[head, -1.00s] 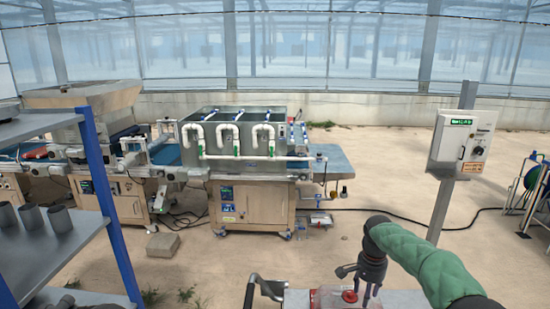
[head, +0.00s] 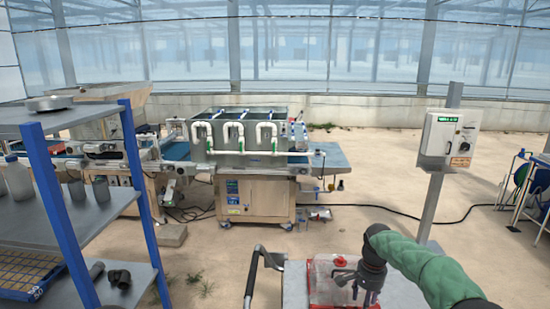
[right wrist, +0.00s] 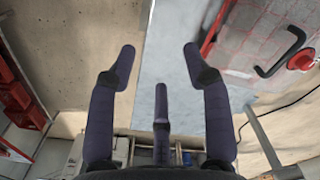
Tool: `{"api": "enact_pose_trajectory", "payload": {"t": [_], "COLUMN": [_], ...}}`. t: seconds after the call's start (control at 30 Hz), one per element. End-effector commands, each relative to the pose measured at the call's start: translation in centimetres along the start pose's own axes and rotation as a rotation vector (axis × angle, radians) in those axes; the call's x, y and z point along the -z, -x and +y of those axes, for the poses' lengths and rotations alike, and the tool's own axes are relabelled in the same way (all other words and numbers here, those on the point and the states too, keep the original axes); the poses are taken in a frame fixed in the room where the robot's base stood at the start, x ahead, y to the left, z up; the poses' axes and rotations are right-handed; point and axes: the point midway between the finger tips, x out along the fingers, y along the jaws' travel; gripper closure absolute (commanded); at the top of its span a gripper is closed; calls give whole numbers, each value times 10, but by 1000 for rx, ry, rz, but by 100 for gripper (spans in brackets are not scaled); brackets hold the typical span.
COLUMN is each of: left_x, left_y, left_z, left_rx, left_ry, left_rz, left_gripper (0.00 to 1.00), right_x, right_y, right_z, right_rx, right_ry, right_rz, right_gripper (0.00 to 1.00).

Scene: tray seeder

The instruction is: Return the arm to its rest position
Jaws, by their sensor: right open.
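My right arm, in a green sleeve, comes in from the lower right in the head view. Its dark gripper (head: 358,292) is over a grey cart top (head: 294,284), in front of or above a clear container with red parts (head: 323,268). In the right wrist view the gripper's fingers (right wrist: 159,64) are spread apart with nothing between them. The container (right wrist: 258,35), with a red cap and black handle, is to their upper right. My left arm and gripper are not in view.
A blue-posted shelf (head: 65,215) with grey cups stands at the left. A steel seeding machine (head: 250,198) is at the middle back. A control box (head: 449,138) on a post stands at the right. Bare floor lies between the cart and machine.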

Motion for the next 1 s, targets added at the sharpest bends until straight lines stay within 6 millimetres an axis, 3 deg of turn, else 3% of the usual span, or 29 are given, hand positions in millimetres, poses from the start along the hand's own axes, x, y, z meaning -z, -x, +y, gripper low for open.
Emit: {"api": "enact_pose_trajectory", "payload": {"t": [0.37,0.57,0.8,1.0], "left_x": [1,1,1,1], "left_y": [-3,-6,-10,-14], "left_z": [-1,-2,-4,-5], "left_rx": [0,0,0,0], "left_ry": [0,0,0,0], "left_rz": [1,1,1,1], "left_gripper": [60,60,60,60], "right_x": [-32,-72,-166,-253], "right_y": [-81,-151,-261,-319], "right_z": [-11,-13,11,56], "right_rx": [49,105,215,282], "right_ry": [136,248,412,507], "right_rz": [-52,-98,-159,-172], "right_gripper": [50,50,50,50]}}
